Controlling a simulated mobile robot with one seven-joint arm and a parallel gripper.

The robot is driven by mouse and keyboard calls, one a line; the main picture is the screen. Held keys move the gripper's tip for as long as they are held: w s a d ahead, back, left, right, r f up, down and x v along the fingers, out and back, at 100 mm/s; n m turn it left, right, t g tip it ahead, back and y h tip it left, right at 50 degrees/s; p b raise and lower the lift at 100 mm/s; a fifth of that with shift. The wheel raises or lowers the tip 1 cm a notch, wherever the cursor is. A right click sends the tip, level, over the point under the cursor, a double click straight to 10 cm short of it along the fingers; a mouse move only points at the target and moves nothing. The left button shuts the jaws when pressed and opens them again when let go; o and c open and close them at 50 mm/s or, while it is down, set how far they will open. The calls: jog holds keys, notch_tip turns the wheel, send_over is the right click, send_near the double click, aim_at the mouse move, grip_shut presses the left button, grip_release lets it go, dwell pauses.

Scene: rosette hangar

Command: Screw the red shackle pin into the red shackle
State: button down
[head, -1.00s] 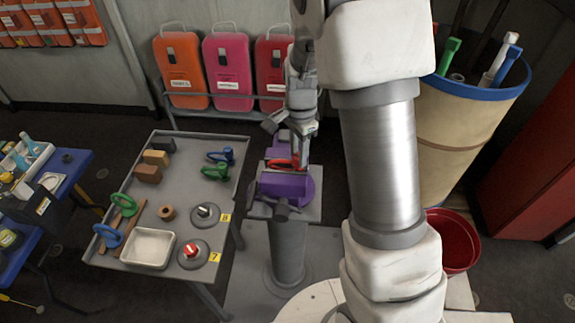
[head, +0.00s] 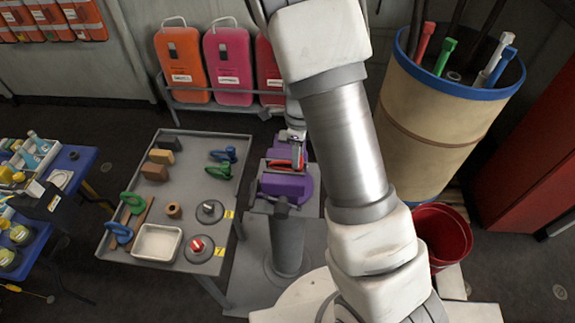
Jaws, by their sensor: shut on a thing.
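The red shackle (head: 281,164) lies in the purple vise (head: 284,187), which stands on a grey pedestal. Only a small red part of it shows between the vise jaws. My gripper (head: 298,164) points down at the right end of the shackle, right above the vise. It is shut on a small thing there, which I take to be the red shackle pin. The pin is mostly hidden by the fingers, and I cannot tell how far it sits in the shackle. My arm hides the area right of the vise.
Left of the vise, a grey table (head: 190,190) holds green and blue shackles, blocks, a white tray (head: 157,242) and two round discs, one with a red-and-white top (head: 199,246). A tan barrel (head: 440,120) and a red bucket (head: 442,238) stand right of my arm.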

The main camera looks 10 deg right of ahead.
jog(key=shift+s+r+m+p, duration=0.1)
jog(key=shift+r+m+p, duration=0.1)
jog(key=shift+m+p, duration=0.5)
jog(key=m+p, duration=0.2)
jog(key=m, duration=0.1)
jog(key=shift+p, duration=0.35)
jog(key=m, duration=0.3)
jog(key=shift+f, duration=0.35)
jog(key=shift+m, duration=1.1)
jog(key=c, duration=0.5)
grip_release()
jog(key=shift+r, duration=0.1)
notch_tip(320, 180, up, 17)
jog(key=shift+r, duration=0.2)
